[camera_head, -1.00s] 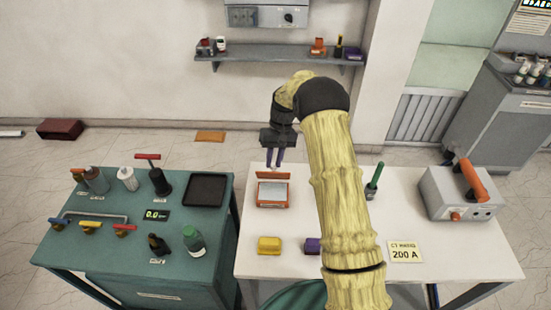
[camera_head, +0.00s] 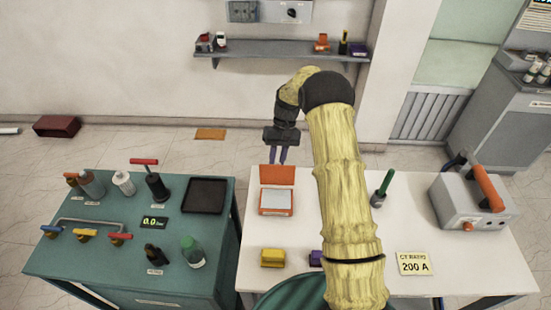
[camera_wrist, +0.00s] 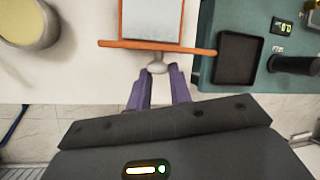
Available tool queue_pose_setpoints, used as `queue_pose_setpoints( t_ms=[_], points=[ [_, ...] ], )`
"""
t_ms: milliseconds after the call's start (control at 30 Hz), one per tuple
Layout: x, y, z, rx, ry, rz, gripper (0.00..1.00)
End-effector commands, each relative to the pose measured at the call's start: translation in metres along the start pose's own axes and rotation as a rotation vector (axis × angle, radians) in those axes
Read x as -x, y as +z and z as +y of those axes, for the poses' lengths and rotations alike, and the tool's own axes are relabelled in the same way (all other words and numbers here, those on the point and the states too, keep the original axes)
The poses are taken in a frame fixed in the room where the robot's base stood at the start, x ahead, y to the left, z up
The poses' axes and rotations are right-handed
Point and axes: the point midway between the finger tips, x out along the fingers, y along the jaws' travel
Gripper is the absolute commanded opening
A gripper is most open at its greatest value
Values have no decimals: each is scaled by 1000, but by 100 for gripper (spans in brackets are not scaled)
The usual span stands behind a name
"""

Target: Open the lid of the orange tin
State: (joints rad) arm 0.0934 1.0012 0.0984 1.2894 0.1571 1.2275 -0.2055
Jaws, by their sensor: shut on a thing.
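The orange tin (camera_head: 276,210) sits on the white table with its lid (camera_head: 277,175) swung up at the back edge. In the wrist view the lid (camera_wrist: 185,48) shows nearly edge-on as an orange bar, with the tin's pale inside (camera_wrist: 152,18) beyond it. My gripper (camera_head: 277,160) is behind the lid in the head view. In the wrist view its purple fingers (camera_wrist: 160,76) are shut on the lid's pale knob (camera_wrist: 157,66), whose gripped part is partly hidden.
A yellow block (camera_head: 272,257) and a partly hidden purple block (camera_head: 316,258) lie nearer. A green-handled tool (camera_head: 383,188) and a grey device (camera_head: 472,208) stand right. The teal bench (camera_head: 120,225) is left, with a black tray (camera_head: 204,195) close by.

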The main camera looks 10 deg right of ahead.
Motion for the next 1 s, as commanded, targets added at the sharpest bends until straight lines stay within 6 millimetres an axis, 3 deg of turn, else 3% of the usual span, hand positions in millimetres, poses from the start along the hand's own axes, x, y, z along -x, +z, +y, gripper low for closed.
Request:
queue_pose_setpoints(
  t_ms=[33, 300, 333, 433, 833, 1000],
  points=[
    [-3, 0, 10, -10, 10, -1, 0],
    [-2, 0, 11, -13, 9, 0, 0],
    [-2, 0, 12, -13, 9, 1, 26],
    [-2, 0, 10, -11, 8, 0, 43],
    [0, 0, 1, 0, 6, -1, 43],
    [13, -1, 1, 1, 6, 3, 43]
  ],
)
